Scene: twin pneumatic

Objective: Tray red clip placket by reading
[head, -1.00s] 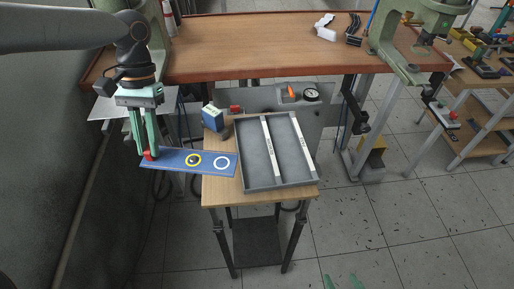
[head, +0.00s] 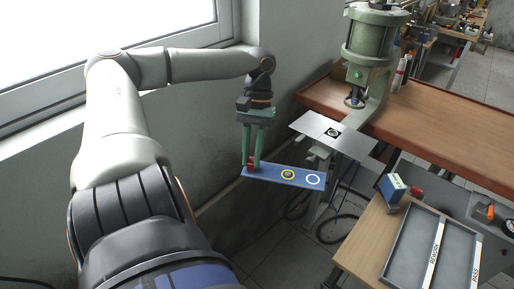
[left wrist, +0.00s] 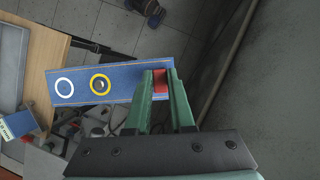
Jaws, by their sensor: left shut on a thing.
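My left gripper (head: 251,166) is shut on the red clip (left wrist: 160,82) at one end of a blue placket (head: 300,178) and holds it in the air. The placket is a flat blue strip with a yellow ring around a dark centre and a white ring; it also shows in the left wrist view (left wrist: 125,80). In the head view it reaches to the right from the gripper. A grey tray (head: 411,208) with label strips, one reading REWORK and another partly readable, lies on the small wooden table at the lower right. My right gripper is not in view.
A green press (head: 378,45) stands on the wooden bench (head: 450,120), with a metal plate (head: 350,139) in front of it. A blue and white box (head: 391,190) stands beside the tray on the small table (head: 372,232). The wall and window are at the left.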

